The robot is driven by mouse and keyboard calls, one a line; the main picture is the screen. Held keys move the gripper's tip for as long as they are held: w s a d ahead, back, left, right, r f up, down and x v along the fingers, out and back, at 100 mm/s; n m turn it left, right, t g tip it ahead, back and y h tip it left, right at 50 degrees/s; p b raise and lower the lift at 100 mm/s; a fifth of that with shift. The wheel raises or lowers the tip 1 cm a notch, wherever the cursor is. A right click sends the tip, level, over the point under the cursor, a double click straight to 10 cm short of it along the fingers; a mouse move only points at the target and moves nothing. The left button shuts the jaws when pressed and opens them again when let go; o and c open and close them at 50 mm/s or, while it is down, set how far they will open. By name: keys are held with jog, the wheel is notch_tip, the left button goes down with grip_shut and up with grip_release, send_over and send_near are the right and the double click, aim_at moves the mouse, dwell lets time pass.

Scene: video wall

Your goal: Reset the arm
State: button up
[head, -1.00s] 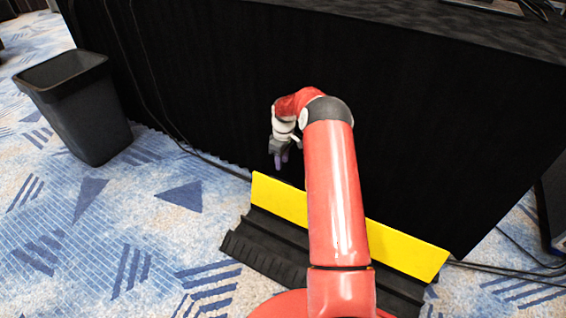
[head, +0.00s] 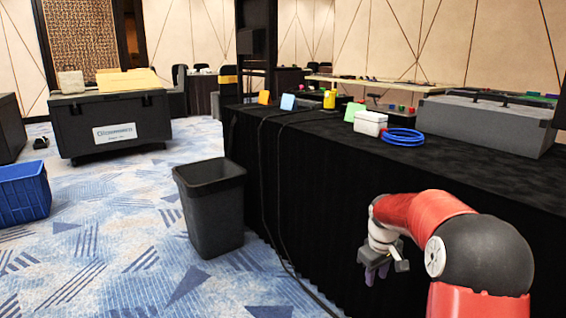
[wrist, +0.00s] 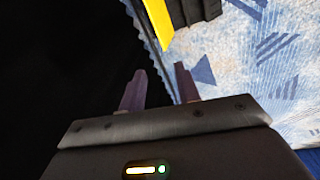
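My red arm shows at the lower right of the head view, bent, with my gripper (head: 374,274) hanging low in front of the black-draped table (head: 480,170). In the wrist view, the two purple fingers of my gripper (wrist: 160,88) stand apart with nothing between them. Beyond them are black cloth on the left and blue patterned carpet on the right. My gripper holds nothing that I can see.
A dark bin (head: 212,215) stands on the carpet left of my arm. Cables hang down the cloth. A blue crate (head: 24,195) and a black case (head: 112,125) stand further left. The tabletop holds a blue cable coil (head: 403,138) and a grey case (head: 485,125). Open carpet lies between crate and bin.

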jog(key=s+a+r+m+t+p, duration=0.15)
jog(key=s+a+r, duration=0.25)
jog(key=s+r, duration=0.6)
jog(key=s+a+r+m+t+p, duration=0.1)
jog(key=s+r, duration=0.3)
jog(key=s, duration=0.7)
jog(key=s+a+r+m+t+p, duration=0.2)
jog(key=s+a+r+m+p, duration=0.1)
jog(key=s, duration=0.7)
jog(key=shift+s+a+r+y+p, duration=0.3)
jog(key=shift+s+a+r+p, duration=0.15)
jog(key=shift+a+p, duration=0.25)
